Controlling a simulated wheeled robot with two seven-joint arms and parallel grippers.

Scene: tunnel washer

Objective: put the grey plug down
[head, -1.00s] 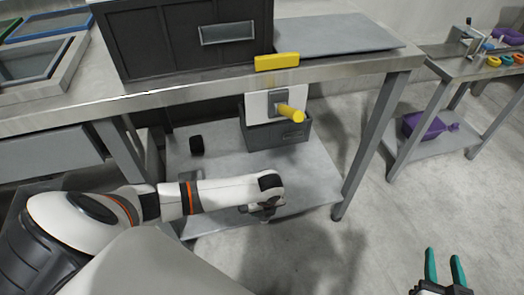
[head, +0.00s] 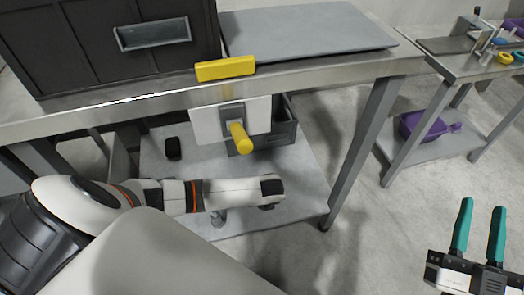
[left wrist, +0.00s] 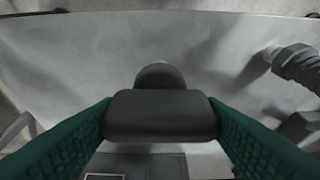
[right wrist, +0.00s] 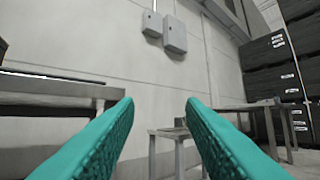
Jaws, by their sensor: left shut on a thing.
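The grey plug (left wrist: 160,115) is a dark grey block with a rounded end, seen close up in the left wrist view. My left gripper (left wrist: 160,122) is shut on it, one green finger on each side. Beyond it lies the grey surface of the lower shelf (left wrist: 90,50); I cannot tell whether the plug touches it. In the head view my left arm reaches over the lower shelf (head: 300,180), and the arm hides the plug and the fingers. My right gripper (head: 478,232) is open and empty over the floor at the lower right, also in the right wrist view (right wrist: 160,105).
A black piece (head: 172,148) and a grey bin (head: 284,128) are on the lower shelf. A yellow handle (head: 240,138) sticks out in front of the bin. A small grey cylinder (head: 218,218) shows below my left arm. The table leg (head: 358,150) bounds the shelf's right side.

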